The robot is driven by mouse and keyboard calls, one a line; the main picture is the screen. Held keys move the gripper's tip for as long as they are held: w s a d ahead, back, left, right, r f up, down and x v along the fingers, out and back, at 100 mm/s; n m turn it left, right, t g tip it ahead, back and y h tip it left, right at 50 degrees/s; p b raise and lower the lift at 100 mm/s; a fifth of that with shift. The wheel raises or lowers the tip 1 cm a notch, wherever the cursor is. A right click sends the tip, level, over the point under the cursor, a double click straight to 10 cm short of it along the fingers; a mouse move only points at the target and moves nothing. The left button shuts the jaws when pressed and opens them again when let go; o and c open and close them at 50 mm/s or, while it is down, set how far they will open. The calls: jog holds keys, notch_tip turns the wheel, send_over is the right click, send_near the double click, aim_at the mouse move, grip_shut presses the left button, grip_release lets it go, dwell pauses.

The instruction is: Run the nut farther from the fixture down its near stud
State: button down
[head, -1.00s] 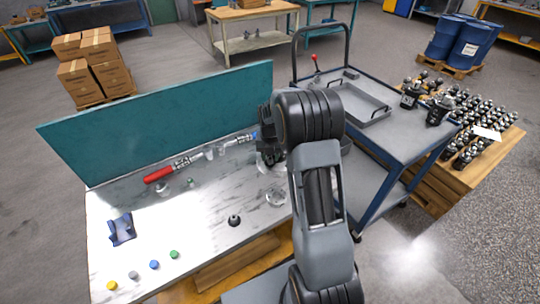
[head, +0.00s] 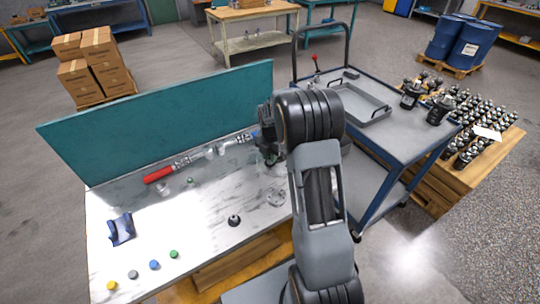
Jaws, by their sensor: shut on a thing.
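My gripper (head: 267,155) is at the back right of the steel bench, beside the green-teal back panel. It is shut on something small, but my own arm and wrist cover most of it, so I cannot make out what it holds. A small greyish-green shape shows just under the jaws. I cannot pick out the studs or tell the nuts apart at this size. A clear or shiny round part (head: 276,197) lies on the bench just below the gripper. A small black part (head: 234,220) with an upright tip stands nearer the front edge.
A dark blue holder (head: 121,228) is at the bench's left. Yellow (head: 112,286), grey (head: 132,274), blue (head: 154,265) and green (head: 174,254) caps line the front. A cart (head: 400,140) stands to the right.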

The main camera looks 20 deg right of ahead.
dwell(0.3)
jog(key=m, duration=0.4)
jog(key=shift+a+m, duration=0.1)
jog(key=shift+m, duration=0.2)
jog(key=c, duration=1.2)
grip_release()
jog(key=shift+d, duration=0.2)
jog(key=n, duration=0.3)
jog(key=shift+s+d+n, duration=0.1)
jog(key=shift+d+n, duration=0.15)
jog(key=shift+n, duration=0.85)
jog(key=n, duration=0.5)
jog(key=shift+a, duration=0.15)
